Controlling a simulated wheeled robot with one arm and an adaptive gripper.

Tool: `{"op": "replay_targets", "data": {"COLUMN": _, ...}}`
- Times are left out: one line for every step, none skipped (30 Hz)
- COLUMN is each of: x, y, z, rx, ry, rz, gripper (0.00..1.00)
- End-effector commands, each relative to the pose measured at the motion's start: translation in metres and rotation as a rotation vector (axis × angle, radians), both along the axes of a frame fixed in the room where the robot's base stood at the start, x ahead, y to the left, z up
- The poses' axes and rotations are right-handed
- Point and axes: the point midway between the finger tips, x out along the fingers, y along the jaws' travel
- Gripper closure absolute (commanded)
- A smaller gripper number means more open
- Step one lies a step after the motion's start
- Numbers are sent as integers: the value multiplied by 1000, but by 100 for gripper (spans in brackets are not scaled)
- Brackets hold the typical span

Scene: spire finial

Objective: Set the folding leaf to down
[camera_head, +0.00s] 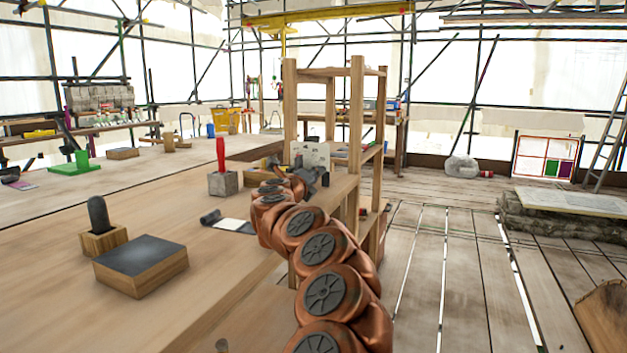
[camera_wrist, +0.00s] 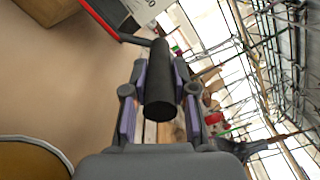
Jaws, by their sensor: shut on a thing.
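My gripper (camera_wrist: 158,100) is shut on a black cylindrical bar (camera_wrist: 160,75), which lies between its two finger pads in the wrist view. A thin dark rod runs from near the bar's far end towards a red edge (camera_wrist: 97,22). In the head view my gripper (camera_head: 312,178) is small and dark, at the far edge of the long wooden bench (camera_head: 190,235), beside a wooden frame. What the bar belongs to is unclear. I cannot single out the folding leaf or tell whether it is up or down.
The wooden frame (camera_head: 357,130) stands close to my arm. On the bench are a dark-topped block (camera_head: 140,265), a wooden holder (camera_head: 103,241) and a grey block with a red handle (camera_head: 222,182). The plank floor at right is largely clear.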

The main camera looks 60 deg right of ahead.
Motion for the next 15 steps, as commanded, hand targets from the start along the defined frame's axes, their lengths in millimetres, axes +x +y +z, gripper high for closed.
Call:
{"op": "replay_targets", "data": {"x": 0, "y": 0, "z": -3, "rx": 5, "ry": -4, "rz": -1, "gripper": 100}}
{"op": "replay_targets", "data": {"x": 0, "y": 0, "z": -3, "rx": 6, "ry": -5, "rz": 0, "gripper": 100}}
{"op": "replay_targets", "data": {"x": 0, "y": 0, "z": -3, "rx": 6, "ry": -6, "rz": 0, "gripper": 100}}
{"op": "replay_targets", "data": {"x": 0, "y": 0, "z": -3, "rx": 6, "ry": -6, "rz": 0, "gripper": 100}}
{"op": "replay_targets", "data": {"x": 0, "y": 0, "z": -3, "rx": 7, "ry": -6, "rz": -1, "gripper": 100}}
{"op": "replay_targets", "data": {"x": 0, "y": 0, "z": -3, "rx": 7, "ry": -6, "rz": -1, "gripper": 100}}
{"op": "replay_targets", "data": {"x": 0, "y": 0, "z": -3, "rx": 8, "ry": -6, "rz": 0, "gripper": 100}}
{"op": "replay_targets", "data": {"x": 0, "y": 0, "z": -4, "rx": 8, "ry": -6, "rz": 0, "gripper": 100}}
{"op": "replay_targets", "data": {"x": 0, "y": 0, "z": -4, "rx": 8, "ry": -6, "rz": 0, "gripper": 100}}
{"op": "replay_targets", "data": {"x": 0, "y": 0, "z": -4, "rx": 8, "ry": -5, "rz": -1, "gripper": 100}}
{"op": "replay_targets", "data": {"x": 0, "y": 0, "z": -4, "rx": 8, "ry": -5, "rz": -1, "gripper": 100}}
{"op": "replay_targets", "data": {"x": 0, "y": 0, "z": -4, "rx": 8, "ry": -5, "rz": -1, "gripper": 100}}
{"op": "replay_targets", "data": {"x": 0, "y": 0, "z": -4, "rx": 8, "ry": -5, "rz": -1, "gripper": 71}}
{"op": "replay_targets", "data": {"x": 0, "y": 0, "z": -4, "rx": 8, "ry": -5, "rz": -1, "gripper": 67}}
{"op": "replay_targets", "data": {"x": 0, "y": 0, "z": -4, "rx": 8, "ry": -5, "rz": -1, "gripper": 63}}
